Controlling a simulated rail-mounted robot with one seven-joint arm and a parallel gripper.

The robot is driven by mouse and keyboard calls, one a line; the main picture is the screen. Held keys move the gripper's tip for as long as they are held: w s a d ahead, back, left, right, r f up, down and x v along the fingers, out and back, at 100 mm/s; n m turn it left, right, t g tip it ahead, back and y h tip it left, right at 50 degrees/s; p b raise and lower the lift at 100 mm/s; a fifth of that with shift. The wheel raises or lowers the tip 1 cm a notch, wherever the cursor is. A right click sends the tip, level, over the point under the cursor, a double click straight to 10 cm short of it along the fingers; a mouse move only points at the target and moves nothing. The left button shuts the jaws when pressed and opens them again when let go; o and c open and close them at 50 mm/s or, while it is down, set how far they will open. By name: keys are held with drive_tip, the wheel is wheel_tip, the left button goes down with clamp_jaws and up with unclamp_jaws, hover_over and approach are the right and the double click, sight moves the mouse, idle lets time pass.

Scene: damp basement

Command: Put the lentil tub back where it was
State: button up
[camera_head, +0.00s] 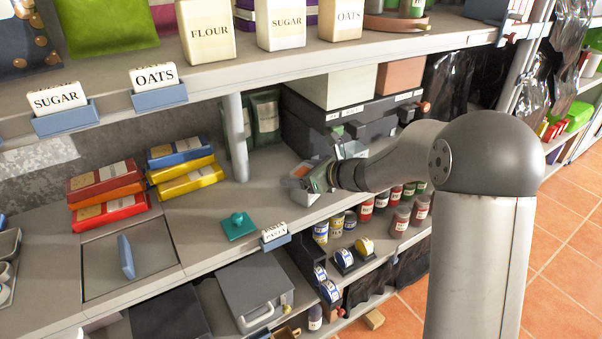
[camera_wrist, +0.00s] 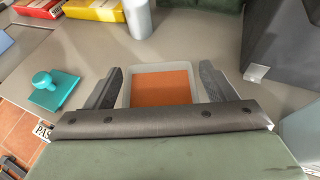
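The lentil tub, a pale, open, box-shaped tub with orange contents, lies between my two dark fingers in the wrist view (camera_wrist: 125,97). My gripper (camera_wrist: 160,85) appears shut on it, with a finger close against each side wall. In the head view my gripper (camera_head: 308,180) is over the middle shelf, right of the grey post. There only a little of the tub's orange shows beside my fingers. The tub's underside is hidden, so I cannot tell whether it touches the shelf.
Red and yellow boxes (camera_head: 190,182) lie left of the post (camera_head: 236,137). Dark boxes (camera_head: 335,125) stand behind my gripper. Bare shelf shows between post and gripper.

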drive_tip(key=shift+r+p, duration=0.35)
drive_tip(key=b+v, duration=0.1)
drive_tip(key=v, duration=1.1)
drive_tip(key=s+a+f+n+g+h, duration=0.1)
drive_tip(key=s+f+n+g+h, duration=0.15)
drive_tip(key=s+n, duration=0.4)
drive_tip(key=s+f+n+g+h, duration=0.1)
drive_tip(key=s+n+g, duration=0.25)
drive_tip(key=s, duration=0.55)
drive_tip(key=s+d+f+n+h, duration=0.2)
drive_tip(key=s+d+n+h, duration=0.2)
drive_tip(key=s+n, duration=0.3)
drive_tip(key=s+d+f+n+h, duration=0.2)
drive_tip(key=s+d+n+h, duration=0.2)
drive_tip(key=s+d+n, duration=0.2)
drive_tip(key=shift+s+f+n+g, duration=0.4)
drive_tip(key=shift+s+n, duration=0.5)
drive_tip(key=shift+s, duration=0.3)
